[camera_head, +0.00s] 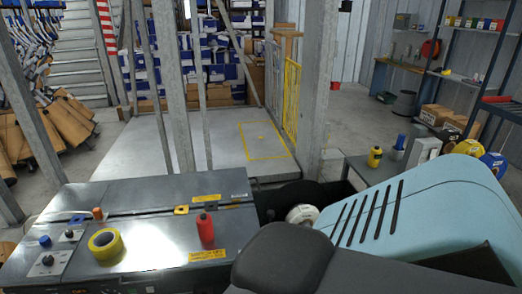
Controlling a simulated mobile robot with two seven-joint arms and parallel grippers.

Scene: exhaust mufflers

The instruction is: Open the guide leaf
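No part is clearly marked as the guide leaf. A yellow-framed mesh panel (291,98) stands upright at the right side of the raised grey platform (225,140), and it may be the leaf. A greyer panel (273,75) stands beside it, partly behind. I cannot tell how either is hinged or latched. Neither of my grippers shows in the head view.
A light-blue slotted housing (420,215) blocks the near right. Steel posts (172,80) stand before the platform. Its top is largely clear.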

